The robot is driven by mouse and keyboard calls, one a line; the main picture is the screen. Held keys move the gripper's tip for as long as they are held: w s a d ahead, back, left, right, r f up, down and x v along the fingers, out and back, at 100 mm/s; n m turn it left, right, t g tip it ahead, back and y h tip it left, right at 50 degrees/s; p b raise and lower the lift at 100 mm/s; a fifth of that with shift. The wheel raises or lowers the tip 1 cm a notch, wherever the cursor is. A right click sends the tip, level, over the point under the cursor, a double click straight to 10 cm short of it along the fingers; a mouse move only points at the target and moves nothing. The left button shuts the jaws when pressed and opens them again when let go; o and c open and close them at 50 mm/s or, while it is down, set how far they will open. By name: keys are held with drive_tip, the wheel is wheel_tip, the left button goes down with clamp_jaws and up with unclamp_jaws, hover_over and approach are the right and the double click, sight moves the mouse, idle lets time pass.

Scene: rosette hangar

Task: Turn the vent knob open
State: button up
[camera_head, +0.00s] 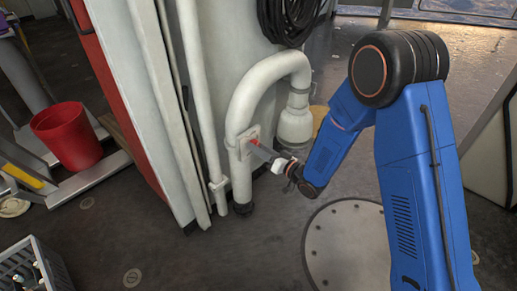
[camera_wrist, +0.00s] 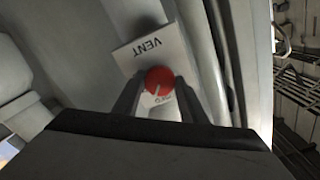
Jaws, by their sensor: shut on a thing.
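The vent knob (camera_wrist: 159,81) is a round red knob with a pale pointer line. It sits on a light plate marked VENT (camera_wrist: 150,50), with smaller lettering partly hidden below the knob. In the head view the knob (camera_head: 254,142) is a small red spot on the plate fixed to the white bent pipe. My gripper (camera_head: 262,149) reaches it from the right. In the wrist view my two dark fingers (camera_wrist: 158,88) stand on either side of the knob and are shut on it. The pointer line runs toward the lower part of the plate.
The white bent pipe (camera_head: 241,105) rises beside the wall and curves down to a fitting (camera_head: 296,122). A coiled black hose (camera_head: 287,20) hangs above. A red bucket (camera_head: 68,136) and a grey crate (camera_head: 35,268) stand at left. A round floor hatch (camera_head: 347,245) lies below my arm.

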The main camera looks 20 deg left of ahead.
drive_tip(key=shift+f+m, duration=0.1)
drive_tip(key=shift+m, duration=4.5)
drive_tip(key=shift+d, duration=0.1)
drive_tip(key=o, duration=1.1)
drive_tip(key=shift+c, duration=0.2)
